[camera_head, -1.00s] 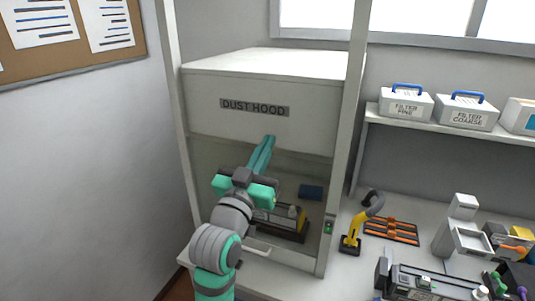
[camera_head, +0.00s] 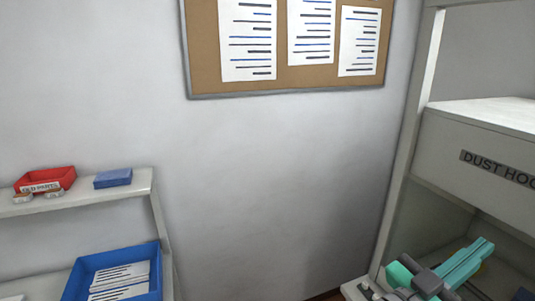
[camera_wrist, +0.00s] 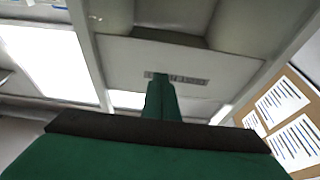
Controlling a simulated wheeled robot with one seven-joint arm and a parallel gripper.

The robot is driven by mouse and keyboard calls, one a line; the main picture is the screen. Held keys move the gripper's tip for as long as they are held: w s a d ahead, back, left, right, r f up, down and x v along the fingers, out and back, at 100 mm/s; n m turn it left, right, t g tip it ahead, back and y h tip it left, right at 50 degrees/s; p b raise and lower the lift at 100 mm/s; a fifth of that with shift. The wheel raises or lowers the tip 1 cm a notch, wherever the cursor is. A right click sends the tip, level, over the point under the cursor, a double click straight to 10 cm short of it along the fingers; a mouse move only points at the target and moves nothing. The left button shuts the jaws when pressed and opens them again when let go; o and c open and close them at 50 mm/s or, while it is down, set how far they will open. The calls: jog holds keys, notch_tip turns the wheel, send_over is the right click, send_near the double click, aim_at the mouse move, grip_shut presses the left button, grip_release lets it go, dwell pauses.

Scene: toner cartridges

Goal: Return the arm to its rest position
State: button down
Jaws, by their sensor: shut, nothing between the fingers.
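My gripper (camera_head: 474,256) shows at the lower right of the head view, green with two long fingers close together. It is shut and empty. It is in front of the dust hood (camera_head: 463,133), which is cut off by the right edge. In the wrist view, the shut fingers (camera_wrist: 161,98) point up the middle toward the hood's label (camera_wrist: 180,79), which looks upside down. Most of my arm lies below the frame.
A shelf (camera_head: 122,190) at the left holds a red bin (camera_head: 45,180) and a blue block (camera_head: 113,178). A blue tray (camera_head: 110,262) with papers is below. A cork board (camera_head: 204,60) hangs on the wall. Bare wall and open room lie between shelf and hood.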

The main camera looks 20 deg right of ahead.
jog(key=w+a+f+n+t+y, duration=0.6)
jog(key=a+f+n+t, duration=0.2)
jog(key=a+f, duration=0.4)
jog(key=w+a+f+n+t+y, duration=0.5)
jog(key=w+a+f+n+t, duration=0.4)
jog(key=f, duration=0.5)
jog(key=s+a+f+n+g+y, duration=0.1)
jog(key=s+a+f+y, duration=0.4)
jog(key=a, duration=0.3)
jog(key=s+a+f+n+y, duration=0.1)
jog(key=s+a+f+y, duration=0.1)
jog(key=s+a+f, duration=0.45)
jog(key=s+a+f+m+g+y, duration=0.1)
jog(key=s+a+f+y, duration=0.3)
jog(key=s+a, duration=0.6)
jog(key=shift+s+a+f, duration=0.15)
jog(key=shift+s, duration=2.1)
